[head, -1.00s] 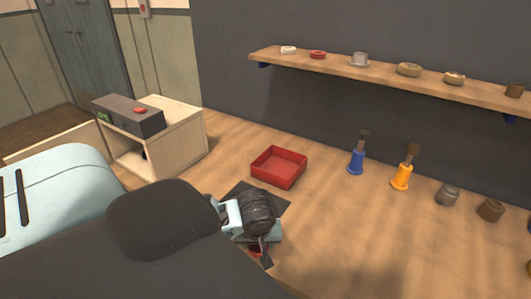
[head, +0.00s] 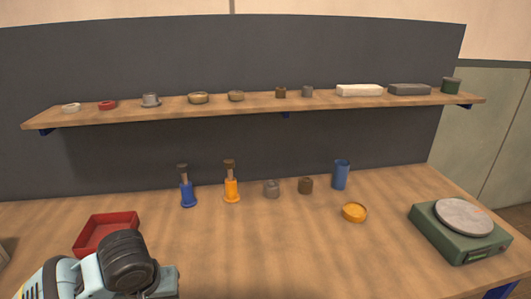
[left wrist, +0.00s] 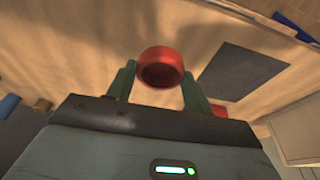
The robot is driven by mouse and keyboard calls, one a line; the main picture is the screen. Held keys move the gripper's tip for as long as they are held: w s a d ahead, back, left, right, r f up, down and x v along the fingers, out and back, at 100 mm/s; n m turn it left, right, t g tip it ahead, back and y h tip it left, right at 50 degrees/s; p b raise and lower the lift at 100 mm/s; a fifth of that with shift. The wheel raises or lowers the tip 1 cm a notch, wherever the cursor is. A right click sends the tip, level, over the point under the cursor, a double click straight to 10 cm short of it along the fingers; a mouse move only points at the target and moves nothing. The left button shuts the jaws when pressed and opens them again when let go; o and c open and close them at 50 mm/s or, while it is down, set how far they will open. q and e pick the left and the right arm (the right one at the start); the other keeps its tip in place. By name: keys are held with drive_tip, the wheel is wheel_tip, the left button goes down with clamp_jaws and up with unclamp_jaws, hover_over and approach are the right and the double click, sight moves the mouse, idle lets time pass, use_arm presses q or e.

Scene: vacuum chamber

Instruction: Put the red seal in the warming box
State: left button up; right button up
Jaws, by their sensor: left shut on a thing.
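My left gripper (left wrist: 160,78) is shut on the red seal (left wrist: 162,54), a short red ring with a dark hollow, held between its two fingertips above the wooden bench. In the head view my left wrist (head: 125,265) shows at the lower left, and it hides the fingers and the seal. The warming box is out of the head view, apart from perhaps a pale edge at the far left. A pale box side (left wrist: 297,130) at the right of the left wrist view may be part of it. My right gripper is not in view.
A red tray (head: 92,246) lies just behind my left wrist. Blue (head: 187,193) and orange (head: 231,188) tools, small cylinders, a blue cup (head: 341,174) and a green scale (head: 460,245) stand on the bench. A shelf above holds another red ring (head: 107,105). A dark mat (left wrist: 240,75) lies flat.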

use_arm(q)
drive_tip(key=d+r+m, duration=0.2)
drive_tip(key=d+r, duration=0.1)
drive_tip(key=shift+d+r+m+h, duration=0.1)
drive_tip(key=shift+r+m+h, duration=0.25)
drive_tip(key=shift+m+h, duration=0.05)
drive_tip(key=shift+f, duration=0.1)
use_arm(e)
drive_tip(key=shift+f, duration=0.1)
